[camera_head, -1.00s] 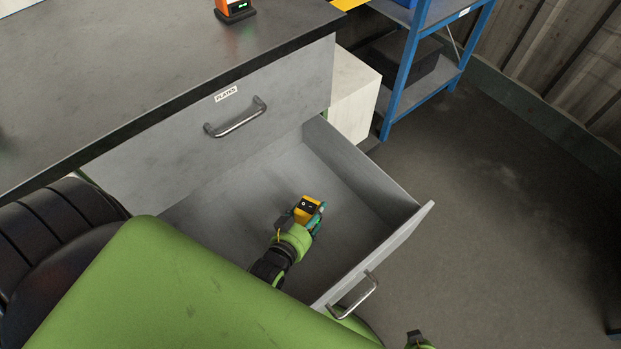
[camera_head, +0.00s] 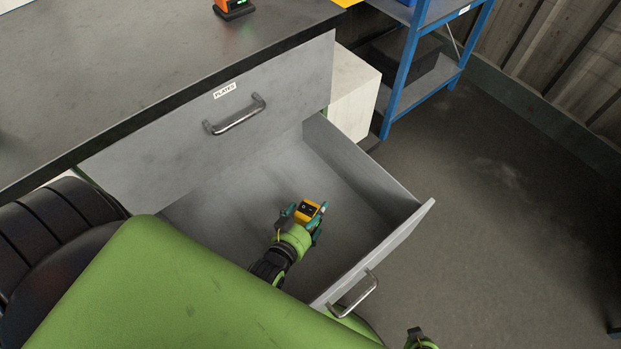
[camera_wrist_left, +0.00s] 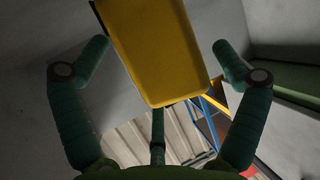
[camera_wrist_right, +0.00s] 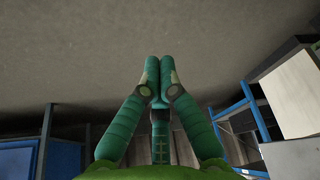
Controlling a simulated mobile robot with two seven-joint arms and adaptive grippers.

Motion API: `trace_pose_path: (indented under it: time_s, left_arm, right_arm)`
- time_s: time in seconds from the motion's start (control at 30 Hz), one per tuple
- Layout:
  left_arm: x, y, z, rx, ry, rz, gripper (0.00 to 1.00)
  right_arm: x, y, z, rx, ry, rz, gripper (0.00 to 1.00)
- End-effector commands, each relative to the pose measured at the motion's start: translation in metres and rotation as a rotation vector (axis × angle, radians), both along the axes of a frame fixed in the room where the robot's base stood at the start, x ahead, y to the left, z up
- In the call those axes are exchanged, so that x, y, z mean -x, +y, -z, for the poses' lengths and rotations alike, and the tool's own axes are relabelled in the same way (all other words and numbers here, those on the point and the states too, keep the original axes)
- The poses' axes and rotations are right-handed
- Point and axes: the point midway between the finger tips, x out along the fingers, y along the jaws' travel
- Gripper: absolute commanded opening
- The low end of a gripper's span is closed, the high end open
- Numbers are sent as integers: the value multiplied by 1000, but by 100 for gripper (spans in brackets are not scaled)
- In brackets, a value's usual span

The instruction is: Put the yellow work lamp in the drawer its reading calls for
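The yellow work lamp (camera_head: 308,210) is inside the open lower drawer (camera_head: 352,180), with a dark panel showing on it. My left gripper (camera_head: 304,218) is down in the drawer around the lamp, its fingers spread. In the left wrist view the lamp (camera_wrist_left: 155,50) lies between the two open fingers (camera_wrist_left: 160,60), with a gap on each side. Whether the lamp touches the drawer floor is hard to tell. My right gripper (camera_wrist_right: 160,65) is shut and empty in its wrist view; only a bit of it shows at the bottom of the head view.
The closed drawer above, labelled PLATES (camera_head: 225,90), has a bar handle (camera_head: 236,115). An orange device with a lit display (camera_head: 232,8) stands on the dark worktop (camera_head: 120,70). A blue shelf rack (camera_head: 405,70) stands behind to the right. The floor at right is clear.

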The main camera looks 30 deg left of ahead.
Motion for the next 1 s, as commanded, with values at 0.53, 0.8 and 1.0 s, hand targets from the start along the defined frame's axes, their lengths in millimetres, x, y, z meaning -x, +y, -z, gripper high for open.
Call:
trace_pose_path:
  time_s: [0.53, 0.8, 1.0]
  left_arm:
    - [19, 0, -23, 0, 3, 0, 96]
    - [56, 0, -38, 0, 3, 1, 96]
    - [68, 0, -41, 0, 1, 1, 96]
  right_arm:
    - [-2, -7, -1, -3, -72, -12, 0]
    - [26, -13, -5, -3, -66, -20, 0]
    - [46, -14, -3, 2, -19, -17, 0]
